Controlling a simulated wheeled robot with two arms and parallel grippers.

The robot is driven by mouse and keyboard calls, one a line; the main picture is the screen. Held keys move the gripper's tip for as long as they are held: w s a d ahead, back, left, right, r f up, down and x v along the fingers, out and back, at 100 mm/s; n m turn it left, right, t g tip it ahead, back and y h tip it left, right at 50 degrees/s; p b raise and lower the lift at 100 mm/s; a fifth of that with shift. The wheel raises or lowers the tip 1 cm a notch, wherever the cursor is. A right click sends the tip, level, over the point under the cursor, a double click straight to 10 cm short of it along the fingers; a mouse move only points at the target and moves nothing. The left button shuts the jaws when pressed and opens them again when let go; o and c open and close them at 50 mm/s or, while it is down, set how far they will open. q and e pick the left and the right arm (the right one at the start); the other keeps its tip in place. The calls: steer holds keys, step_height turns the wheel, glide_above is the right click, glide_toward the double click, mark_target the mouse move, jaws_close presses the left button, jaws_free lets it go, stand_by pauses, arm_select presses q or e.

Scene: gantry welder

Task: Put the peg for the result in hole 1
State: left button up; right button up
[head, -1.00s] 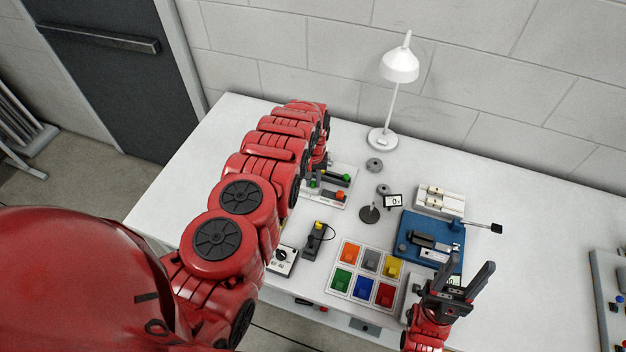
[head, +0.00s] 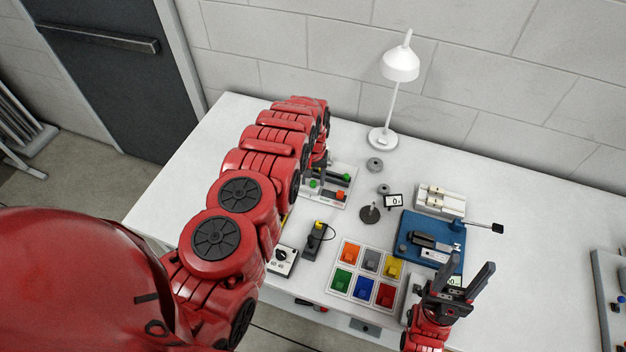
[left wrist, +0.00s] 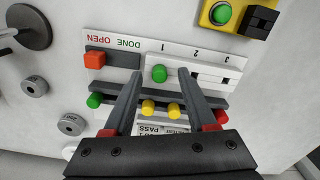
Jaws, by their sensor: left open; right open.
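The white peg board (left wrist: 130,50) shows in the left wrist view with its labels upside down: OPEN, DONE, 1, 2, 3. A green peg (left wrist: 160,73) stands upright at hole 1, between my left gripper's (left wrist: 160,76) open fingertips, with gaps on both sides. An empty square hole shows under label 3. A dark rack (left wrist: 112,100) holds another green peg (left wrist: 93,100), two yellow pegs (left wrist: 148,107) and a red peg (left wrist: 221,117). A label reading PASS lies partly hidden behind the gripper. My right gripper (head: 462,275) is open and empty at the front right.
An orange-red block (left wrist: 95,60) is at OPEN. A box with a green button (left wrist: 221,13) stands beside the board. The table also bears a lamp (head: 383,138), a colored bin tray (head: 337,292), a blue fixture (head: 405,245) and grey rings (head: 375,164).

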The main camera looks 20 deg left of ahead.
arm_select(q)
step_height(320, 180, up, 8)
steer(key=b, duration=0.3)
step_height(320, 180, up, 9)
steer(key=p, duration=0.8)
steer(key=shift+p, duration=0.3)
steer(key=shift+f, duration=0.2)
